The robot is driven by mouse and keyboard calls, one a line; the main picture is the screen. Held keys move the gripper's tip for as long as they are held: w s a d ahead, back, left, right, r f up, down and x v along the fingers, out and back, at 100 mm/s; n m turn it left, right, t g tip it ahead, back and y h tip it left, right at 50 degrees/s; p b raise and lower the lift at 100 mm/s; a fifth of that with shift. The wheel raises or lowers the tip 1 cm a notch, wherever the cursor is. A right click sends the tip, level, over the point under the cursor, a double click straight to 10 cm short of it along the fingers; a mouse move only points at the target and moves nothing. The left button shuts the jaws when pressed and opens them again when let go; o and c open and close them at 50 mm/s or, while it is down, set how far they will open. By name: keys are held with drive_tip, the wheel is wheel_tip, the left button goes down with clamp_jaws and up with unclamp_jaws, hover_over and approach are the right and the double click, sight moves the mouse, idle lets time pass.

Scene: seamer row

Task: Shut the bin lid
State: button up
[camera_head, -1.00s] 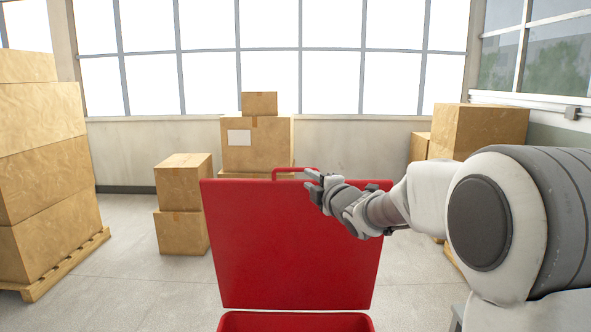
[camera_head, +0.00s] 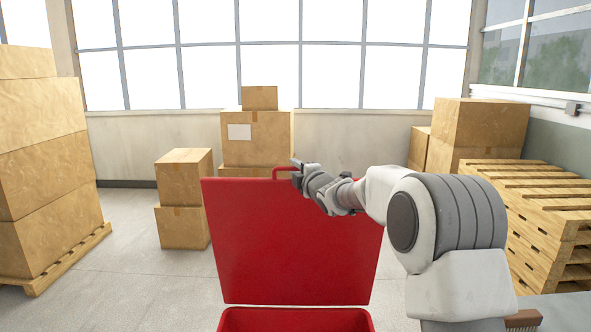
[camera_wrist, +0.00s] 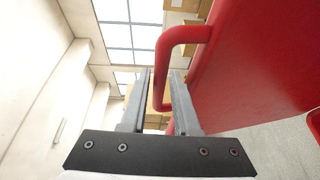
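The red bin lid (camera_head: 290,240) stands raised, near upright, behind the red bin (camera_head: 295,318), whose rim shows at the bottom edge. A red loop handle (camera_head: 282,169) sits on the lid's top edge. My gripper (camera_head: 297,167) is at the right end of this handle. In the wrist view my gripper (camera_wrist: 160,85) has its two fingers apart, with the handle bar (camera_wrist: 166,58) passing between or just beyond the tips. I cannot tell whether a finger touches it. The lid's face (camera_wrist: 245,70) fills the right of that view.
Stacked cartons (camera_head: 40,170) stand on a pallet at left, with more cartons (camera_head: 183,200) behind the lid and at the back right (camera_head: 490,125). Stacked pallets (camera_head: 550,225) are at right. A brush (camera_head: 523,319) lies at the lower right. The floor left of the bin is clear.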

clamp_jaws()
idle(1.4)
